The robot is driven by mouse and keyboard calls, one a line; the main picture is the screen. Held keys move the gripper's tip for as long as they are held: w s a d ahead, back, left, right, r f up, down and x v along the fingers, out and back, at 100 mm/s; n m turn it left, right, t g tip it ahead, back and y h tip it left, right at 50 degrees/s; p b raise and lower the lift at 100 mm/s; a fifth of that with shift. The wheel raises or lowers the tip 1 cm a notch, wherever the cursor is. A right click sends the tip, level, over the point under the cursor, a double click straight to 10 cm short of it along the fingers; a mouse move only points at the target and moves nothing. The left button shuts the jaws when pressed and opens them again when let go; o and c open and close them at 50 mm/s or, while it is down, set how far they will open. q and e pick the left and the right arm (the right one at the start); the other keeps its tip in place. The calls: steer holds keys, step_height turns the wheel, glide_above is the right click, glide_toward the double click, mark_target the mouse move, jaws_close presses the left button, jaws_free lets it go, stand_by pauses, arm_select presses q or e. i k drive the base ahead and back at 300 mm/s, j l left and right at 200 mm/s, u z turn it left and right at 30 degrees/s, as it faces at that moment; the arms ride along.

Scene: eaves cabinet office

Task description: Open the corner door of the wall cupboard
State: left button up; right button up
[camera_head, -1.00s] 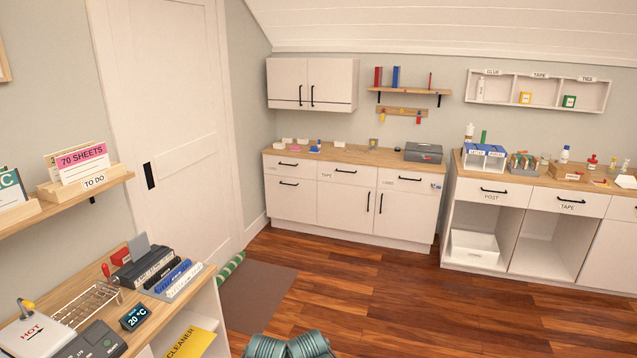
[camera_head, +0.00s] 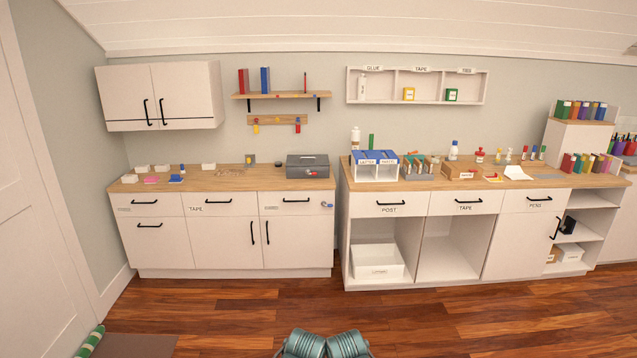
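The white wall cupboard (camera_head: 160,96) hangs at the upper left of the head view, close to the room corner. Its two doors are shut. The corner door (camera_head: 125,94) is the left one, with a black vertical handle (camera_head: 147,112) near its right edge. The right door (camera_head: 187,92) has its own black handle (camera_head: 162,111) beside it. A narrow strip runs below both doors. Neither of my grippers shows in view. The cupboard is across the room, well away from me.
A base cabinet (camera_head: 228,232) with a wooden top stands below the cupboard and juts out. A grey box (camera_head: 307,166) and small items sit on it. Another counter (camera_head: 388,204) stands to the right. The wooden floor (camera_head: 240,313) ahead is clear; a rolled green striped thing (camera_head: 90,342) lies at lower left.

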mark_target(126, 94)
steer(key=i, duration=1.85)
steer(key=i+u, duration=0.2)
steer(key=i, duration=0.25)
steer(key=i+l+u, duration=0.2)
steer(key=i, duration=0.25)
steer(key=i+l+u, duration=0.25)
steer(key=i, duration=0.2)
steer(key=i+j, duration=0.4)
steer(key=j, duration=0.2)
steer(key=i+j+u, duration=0.1)
steer(key=i+j, duration=0.35)
steer(key=j, duration=0.15)
steer(key=i+j, duration=0.4)
steer(key=j, duration=0.2)
steer(key=i+j, duration=0.45)
steer(key=j+u, duration=0.05)
steer(key=j, duration=0.1)
